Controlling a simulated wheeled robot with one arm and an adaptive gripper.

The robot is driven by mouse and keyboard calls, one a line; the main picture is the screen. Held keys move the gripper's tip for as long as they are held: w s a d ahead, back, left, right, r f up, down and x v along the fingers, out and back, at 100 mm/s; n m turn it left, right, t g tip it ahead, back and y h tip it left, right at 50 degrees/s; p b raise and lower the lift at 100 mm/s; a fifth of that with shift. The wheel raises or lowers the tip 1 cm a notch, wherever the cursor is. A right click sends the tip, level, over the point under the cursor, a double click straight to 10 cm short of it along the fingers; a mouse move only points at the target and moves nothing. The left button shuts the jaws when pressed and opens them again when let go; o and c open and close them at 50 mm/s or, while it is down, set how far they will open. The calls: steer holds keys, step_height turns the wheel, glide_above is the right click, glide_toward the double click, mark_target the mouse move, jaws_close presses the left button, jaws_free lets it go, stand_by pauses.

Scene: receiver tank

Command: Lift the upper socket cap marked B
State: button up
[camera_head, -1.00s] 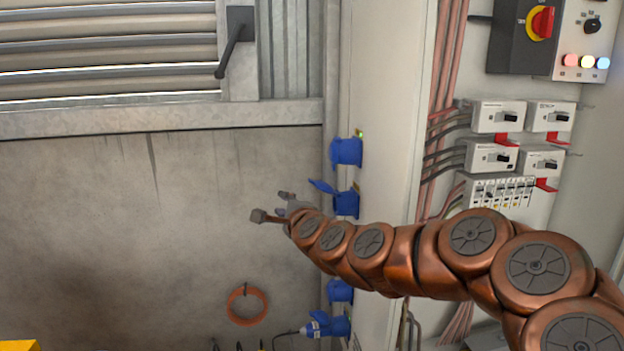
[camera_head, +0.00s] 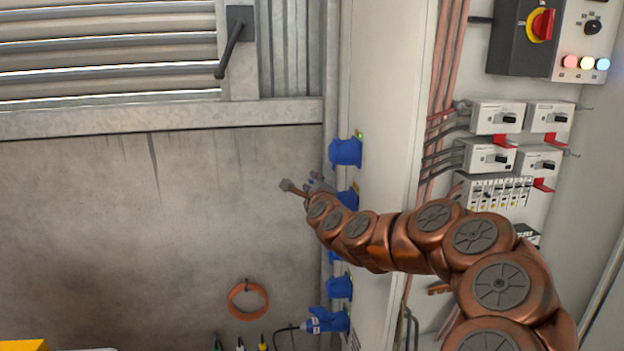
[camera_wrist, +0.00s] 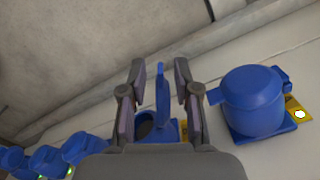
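In the wrist view, a thin blue cap (camera_wrist: 161,100) stands lifted off a blue socket (camera_wrist: 157,131), whose dark round opening shows at its left. My gripper (camera_wrist: 159,68) is open, with one finger on each side of this cap and gaps visible between them. In the head view, my gripper (camera_head: 303,182) is at the second socket from the top (camera_head: 348,199), which it partly hides; the raised cap cannot be made out there. No letter B is readable; the yellow label beside the socket is mostly hidden.
The top blue socket (camera_head: 346,151) is closed and shows large at right in the wrist view (camera_wrist: 253,101). Lower sockets include one (camera_head: 339,287) above a plugged blue connector (camera_head: 326,321). Breakers (camera_head: 498,117) fill the cabinet at right. The concrete wall (camera_head: 150,220) leaves free room at left.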

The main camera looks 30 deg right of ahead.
steer(key=shift+w+d, duration=0.3)
steer(key=shift+w, duration=0.25)
jaws_close()
stand_by(0.5)
